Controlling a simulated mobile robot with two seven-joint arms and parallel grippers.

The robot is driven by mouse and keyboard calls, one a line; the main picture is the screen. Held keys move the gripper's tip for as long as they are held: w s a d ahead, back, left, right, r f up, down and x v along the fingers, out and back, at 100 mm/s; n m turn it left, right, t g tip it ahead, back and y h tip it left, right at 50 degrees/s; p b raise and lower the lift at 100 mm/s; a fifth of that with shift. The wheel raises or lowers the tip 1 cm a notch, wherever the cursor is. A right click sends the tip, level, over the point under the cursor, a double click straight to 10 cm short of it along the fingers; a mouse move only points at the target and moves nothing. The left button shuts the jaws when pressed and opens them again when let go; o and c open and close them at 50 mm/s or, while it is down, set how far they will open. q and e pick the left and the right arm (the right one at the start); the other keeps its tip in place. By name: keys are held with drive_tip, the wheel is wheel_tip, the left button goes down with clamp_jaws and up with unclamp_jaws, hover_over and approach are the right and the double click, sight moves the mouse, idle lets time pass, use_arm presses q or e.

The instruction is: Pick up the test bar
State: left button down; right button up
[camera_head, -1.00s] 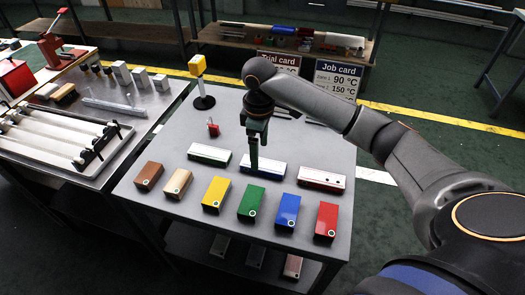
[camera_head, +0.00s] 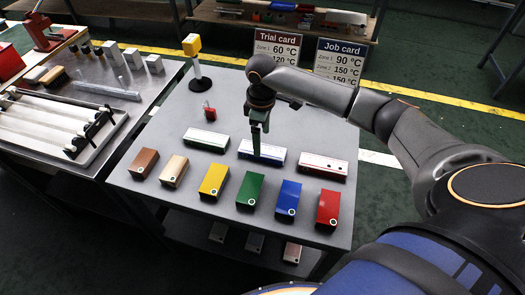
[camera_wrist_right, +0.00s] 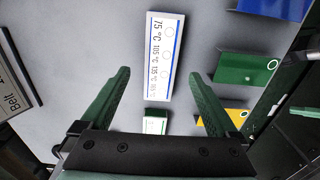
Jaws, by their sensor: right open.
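Three white bars lie in a row on the grey table (camera_head: 225,105): one with a green edge (camera_head: 206,139), one with a blue edge (camera_head: 275,153) and one with a red edge (camera_head: 322,166). I cannot tell from the head view which is the test bar. My right gripper (camera_head: 256,152) points down over the blue-edged bar and hides part of it. In the right wrist view the open fingers (camera_wrist_right: 160,73) are on either side of this bar (camera_wrist_right: 160,60), which carries printed temperatures and round spots. Nothing is between the fingers in their grip. My left gripper is not in view.
Brown, tan, yellow, green (camera_head: 250,190), blue and red blocks stand in front of the bars. A red padlock-like item (camera_head: 209,112) and a yellow-topped post (camera_head: 194,60) are behind. Trial card (camera_head: 275,46) and Job card (camera_head: 340,60) stand at the back.

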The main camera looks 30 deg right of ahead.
sight(263, 150)
wheel_tip(263, 150, down, 4)
drive_tip(key=shift+s+f, duration=0.1)
drive_tip(key=shift+s, duration=0.05)
drive_tip(key=shift+c, duration=0.3)
clamp_jaws()
idle(0.5)
